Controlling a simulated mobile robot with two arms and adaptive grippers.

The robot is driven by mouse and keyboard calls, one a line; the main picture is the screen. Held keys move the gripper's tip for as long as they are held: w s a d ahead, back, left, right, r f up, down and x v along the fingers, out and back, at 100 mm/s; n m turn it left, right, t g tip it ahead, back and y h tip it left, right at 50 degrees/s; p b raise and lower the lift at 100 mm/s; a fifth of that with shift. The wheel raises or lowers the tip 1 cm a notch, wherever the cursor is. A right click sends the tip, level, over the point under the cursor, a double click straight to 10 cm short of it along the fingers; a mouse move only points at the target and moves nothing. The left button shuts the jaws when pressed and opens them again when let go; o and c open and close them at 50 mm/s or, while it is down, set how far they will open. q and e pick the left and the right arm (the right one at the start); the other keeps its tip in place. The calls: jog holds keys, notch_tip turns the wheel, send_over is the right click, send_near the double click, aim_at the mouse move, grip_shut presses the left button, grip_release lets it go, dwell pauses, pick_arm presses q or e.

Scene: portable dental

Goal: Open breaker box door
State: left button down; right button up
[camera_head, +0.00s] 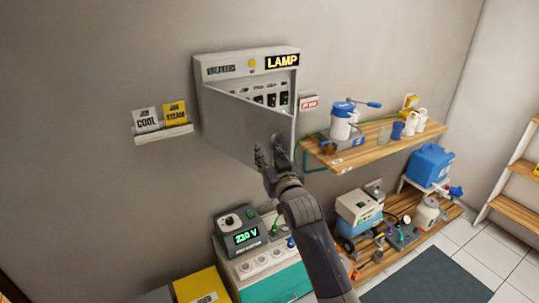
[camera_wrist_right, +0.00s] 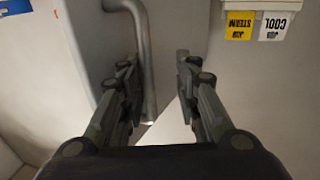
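The grey breaker box (camera_head: 228,70) hangs on the wall in the head view. Its door (camera_head: 228,120) stands partly open, swung out from the box, and black breaker switches show above its slanted top edge. My right gripper (camera_head: 270,153) is at the door's lower right part. In the right wrist view, a grey curved bar handle (camera_wrist_right: 146,60) runs down toward the gap between the two fingers of the right gripper (camera_wrist_right: 155,65), nearer the left finger. The fingers are apart; I cannot tell whether they touch the handle. My left gripper is out of view.
A small ledge with two job cards (camera_head: 160,117) is left of the box. A wooden shelf (camera_head: 350,150) with a blue and white device (camera_head: 342,122) is to the right. A 230 V unit (camera_head: 242,236) stands below. The wall left of the ledge is clear.

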jog(key=shift+d+f, duration=0.1)
jog(key=shift+d, duration=0.3)
jog(key=shift+s+d, duration=0.3)
jog(key=shift+s, duration=0.15)
jog(key=v, duration=1.1)
jog(key=shift+a, duration=0.35)
